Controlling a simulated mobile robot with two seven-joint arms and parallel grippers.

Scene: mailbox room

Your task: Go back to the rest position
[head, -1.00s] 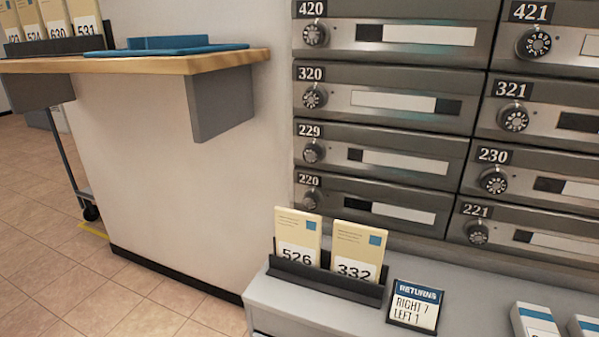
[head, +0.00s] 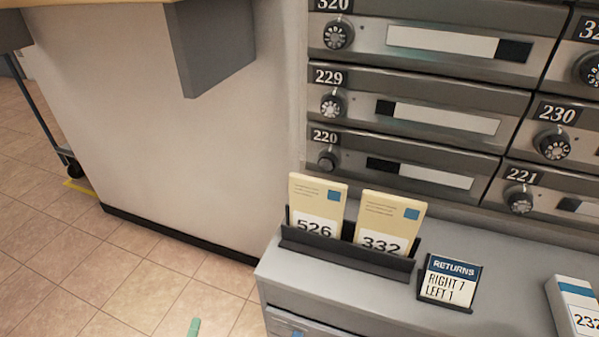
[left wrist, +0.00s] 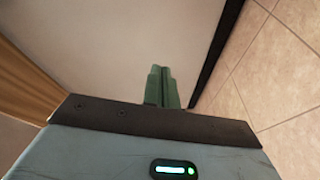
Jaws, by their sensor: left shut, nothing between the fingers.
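My left gripper (head: 194,327) shows only as a green fingertip at the bottom edge of the head view, over the tiled floor and left of the grey counter. In the left wrist view its green fingers (left wrist: 161,86) are together, with nothing between them. They point toward the white wall, and no object touches them. The rest of my left arm is hidden in the head view. My right gripper is in neither view.
A grey counter (head: 300,283) holds a black rack (head: 345,255) with envelopes 526 (head: 318,200) and 332 (head: 392,212). A RETURNS sign (head: 450,280) and a box (head: 575,305) stand to the right. Mailboxes (head: 430,120) rise behind. A wooden shelf (head: 100,3) juts out upper left. Floor at left is open.

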